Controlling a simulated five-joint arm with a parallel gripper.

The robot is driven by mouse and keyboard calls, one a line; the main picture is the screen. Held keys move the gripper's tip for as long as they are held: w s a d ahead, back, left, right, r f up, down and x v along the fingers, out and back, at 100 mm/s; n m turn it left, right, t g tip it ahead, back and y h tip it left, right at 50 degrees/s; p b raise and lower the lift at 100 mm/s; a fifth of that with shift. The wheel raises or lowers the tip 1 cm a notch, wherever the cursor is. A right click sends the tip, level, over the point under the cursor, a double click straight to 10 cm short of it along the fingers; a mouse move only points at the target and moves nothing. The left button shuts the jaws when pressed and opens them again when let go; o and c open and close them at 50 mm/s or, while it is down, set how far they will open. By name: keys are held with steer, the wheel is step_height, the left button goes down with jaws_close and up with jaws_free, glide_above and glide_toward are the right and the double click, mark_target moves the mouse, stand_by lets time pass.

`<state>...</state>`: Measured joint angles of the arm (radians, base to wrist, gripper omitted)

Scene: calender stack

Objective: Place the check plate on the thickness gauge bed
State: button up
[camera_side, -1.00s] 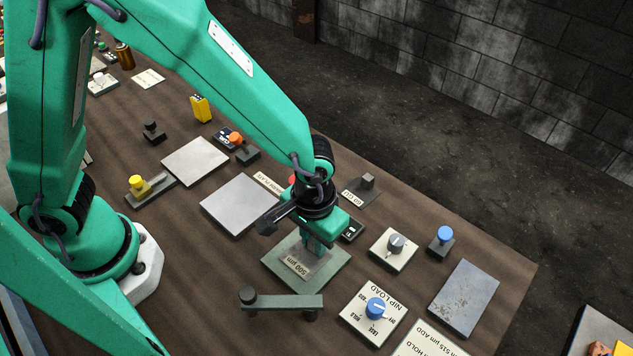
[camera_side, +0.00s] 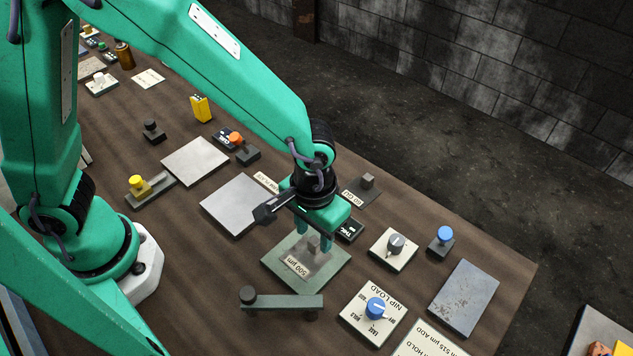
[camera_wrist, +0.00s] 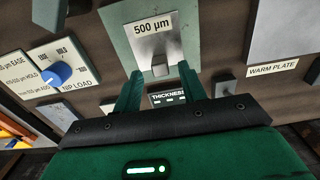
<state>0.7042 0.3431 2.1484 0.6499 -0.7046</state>
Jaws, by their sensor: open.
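The check plate (camera_side: 298,265) is a small grey plate with a "500 µm" label and a raised grip block. It lies on the green thickness gauge bed (camera_side: 330,278) in the side view. In the wrist view the check plate (camera_wrist: 155,52) lies within the green bed (camera_wrist: 112,14). My gripper (camera_side: 313,244) is open just above the plate's grip block. The wrist view shows the two fingers of my gripper (camera_wrist: 158,85) spread apart, with the block between and beyond their tips, not clasped.
A green-grey lever bar (camera_side: 290,302) stands in front of the bed. The nip load dial (camera_side: 374,310) is at its right. A bare metal plate (camera_side: 240,205) lies behind left, a selector knob (camera_side: 394,247) at right. Open tabletop lies at the lower left.

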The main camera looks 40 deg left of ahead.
mark_target(313, 240)
step_height(313, 240, up, 10)
steer(key=shift+f, duration=0.25)
stand_by(0.4)
steer(key=shift+a+r, duration=0.1)
steer(key=s+a+r+t, duration=0.2)
steer(key=a+r, duration=0.1)
steer(key=a, duration=0.5)
steer(key=s+a+r+t, duration=0.1)
steer(key=a+r, duration=0.3)
steer(key=a, duration=0.4)
steer(key=s+a+r+t, duration=0.2)
steer(key=s+a+r, duration=0.1)
steer(key=a, duration=0.4)
steer(key=shift+a+r+t, duration=0.3)
steer(key=shift+a, duration=0.1)
